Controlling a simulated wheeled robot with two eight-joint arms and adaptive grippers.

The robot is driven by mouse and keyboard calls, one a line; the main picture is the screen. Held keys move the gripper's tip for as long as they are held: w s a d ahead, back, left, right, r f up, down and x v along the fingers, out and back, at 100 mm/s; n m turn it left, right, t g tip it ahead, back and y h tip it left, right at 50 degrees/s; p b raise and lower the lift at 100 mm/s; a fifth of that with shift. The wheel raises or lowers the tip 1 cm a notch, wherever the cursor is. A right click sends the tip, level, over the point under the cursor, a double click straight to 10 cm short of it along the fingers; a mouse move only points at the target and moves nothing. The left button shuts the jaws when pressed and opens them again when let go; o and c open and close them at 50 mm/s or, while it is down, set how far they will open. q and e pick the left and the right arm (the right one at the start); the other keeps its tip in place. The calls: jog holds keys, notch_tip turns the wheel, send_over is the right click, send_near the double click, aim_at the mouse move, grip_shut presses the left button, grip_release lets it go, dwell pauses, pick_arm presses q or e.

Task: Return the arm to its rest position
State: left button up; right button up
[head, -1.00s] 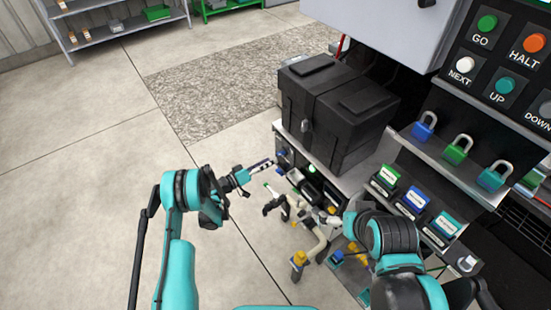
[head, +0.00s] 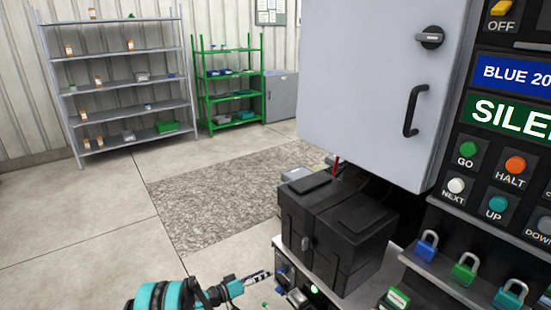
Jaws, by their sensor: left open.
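My left arm with its teal and black links comes in at the bottom of the head view. Its gripper (head: 258,277) is at the lower middle, just left of the black box and the front edge of the bench. It is open, and I see nothing held in it. The rest of this arm is cut off by the bottom edge. My right arm and gripper are out of the picture.
A black lidded box (head: 338,232) stands on the bench, below a grey cabinet (head: 375,95). A button panel (head: 500,185) and several padlocks (head: 466,269) are at the right. Grey shelving (head: 125,85) and green shelving (head: 230,88) stand far back. Open floor (head: 90,230) lies left.

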pick_arm(q)
jog(key=s+a+r+g+y, duration=0.1)
jog(key=s+r+y, duration=0.2)
jog(key=s+r, duration=0.45)
jog(key=s+a+r+g+y, duration=0.1)
jog(key=s+r+y, duration=0.35)
jog(key=r, duration=0.65)
jog(key=s+a+n+y, duration=0.1)
jog(key=s+a+y, duration=0.2)
jog(key=s, duration=0.9)
jog(key=s+a+r+y, duration=0.1)
jog(key=s+a+y, duration=0.2)
jog(key=s+a, duration=0.4)
jog(key=s, duration=0.5)
jog(key=shift+s+a+r+n+g, duration=0.2)
jog(key=shift+s+a+n+g, duration=0.1)
jog(key=shift+s+n, duration=0.1)
